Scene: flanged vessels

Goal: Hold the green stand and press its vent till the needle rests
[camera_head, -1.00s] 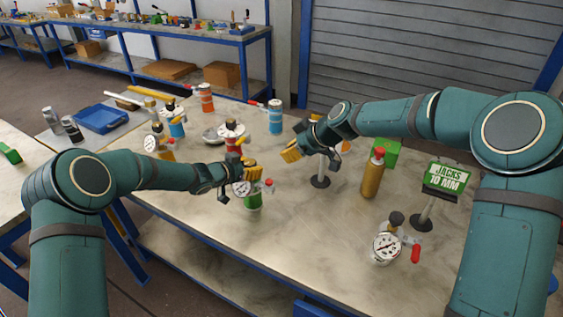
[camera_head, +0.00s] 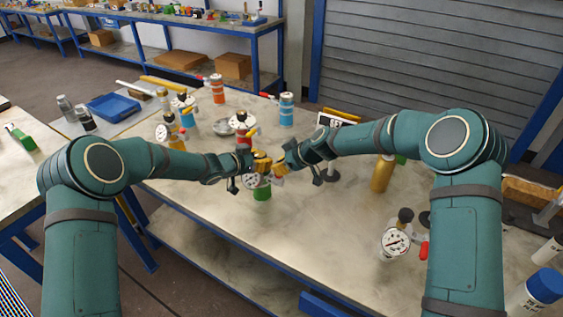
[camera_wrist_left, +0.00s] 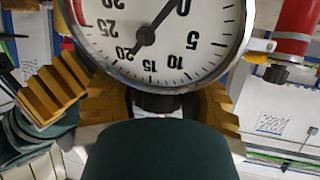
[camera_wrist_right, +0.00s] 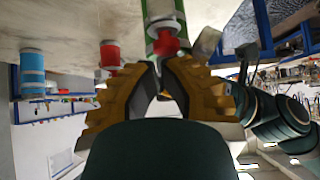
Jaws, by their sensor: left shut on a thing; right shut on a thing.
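The green stand (camera_head: 262,193) stands upright near the table's front edge, with a white-faced gauge (camera_head: 250,181) on it. My left gripper (camera_head: 247,165) is shut on the stand by its gauge; its yellow fingers flank the fitting under the dial. The dial (camera_wrist_left: 205,50) fills the top of the left wrist view and is cut off there. Its dark needle (camera_wrist_left: 146,35) shows, but I cannot tell the reading. My right gripper (camera_head: 277,168) is at the stand's right side. In the right wrist view its fingertips meet at a red vent (camera_wrist_right: 166,43), whose contact area is partly hidden.
A red stand with a gauge (camera_head: 240,122) and a blue bottle (camera_head: 286,110) stand behind. Another gauge (camera_head: 395,241) with a red part stands at the right. The front middle of the table is clear.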

